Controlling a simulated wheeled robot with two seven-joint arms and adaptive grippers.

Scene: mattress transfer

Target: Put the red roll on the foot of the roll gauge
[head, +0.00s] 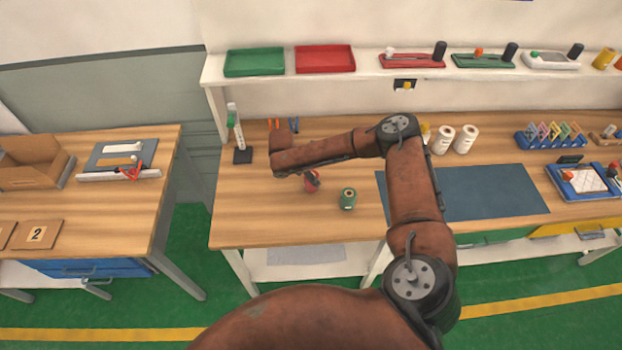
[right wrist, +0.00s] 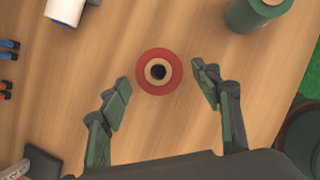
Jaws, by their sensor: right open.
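The red roll (head: 312,183) stands on the wooden bench, partly hidden by my right arm in the head view. In the right wrist view the red roll (right wrist: 143,80) is seen from above, with a pale core and dark centre hole. My right gripper (right wrist: 161,79) is open, its fingers on either side of the roll with gaps showing. The roll gauge (head: 235,125) has a white upright with a green part and a dark square foot (head: 243,156). The foot (right wrist: 42,163) is bare, at lower left in the wrist view. My left gripper is out of view.
A green roll (head: 347,199) stands near the red one. White rolls (head: 443,139) stand behind a dark mat (head: 480,193). Pliers (head: 293,124) lie behind my arm. A shelf (head: 385,73) with trays runs along the back. The bench's front left is clear.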

